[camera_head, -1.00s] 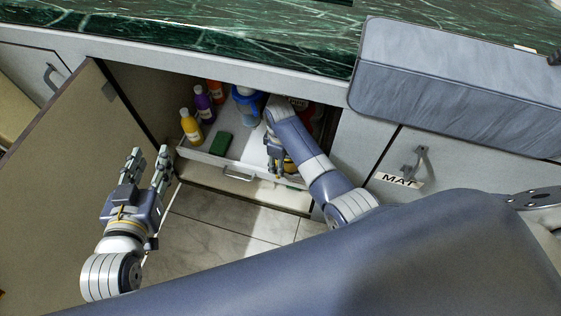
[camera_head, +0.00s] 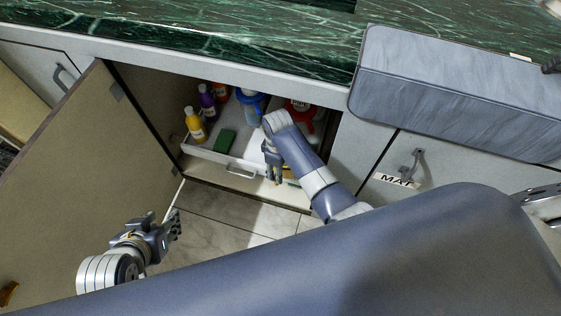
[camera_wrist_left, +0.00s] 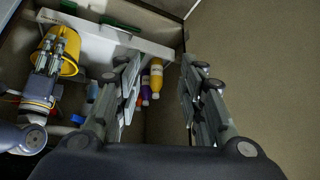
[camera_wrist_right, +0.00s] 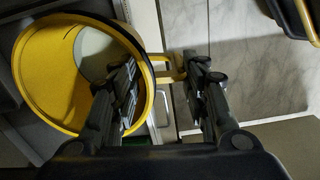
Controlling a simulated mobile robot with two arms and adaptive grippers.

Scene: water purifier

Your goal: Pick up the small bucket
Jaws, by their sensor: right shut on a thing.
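The small bucket is yellow with a dark rim and shows large in the right wrist view (camera_wrist_right: 50,72). It also shows in the left wrist view (camera_wrist_left: 70,66), at the drawer's front. My right gripper (camera_head: 273,178) reaches down at the drawer in the head view, where my arm mostly hides the bucket. In the right wrist view its fingers (camera_wrist_right: 160,95) are closed at the bucket's rim and yellow side grip, one finger inside. My left gripper (camera_head: 177,228) is empty, low in front of the open cabinet door; its fingers (camera_wrist_left: 160,90) are apart.
The pull-out drawer (camera_head: 205,153) holds a yellow bottle (camera_head: 195,127), a purple bottle (camera_head: 207,102), a green sponge (camera_head: 225,141) and a blue container (camera_head: 249,108). The open cabinet door (camera_head: 80,170) stands at left. The floor (camera_head: 225,215) below is clear.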

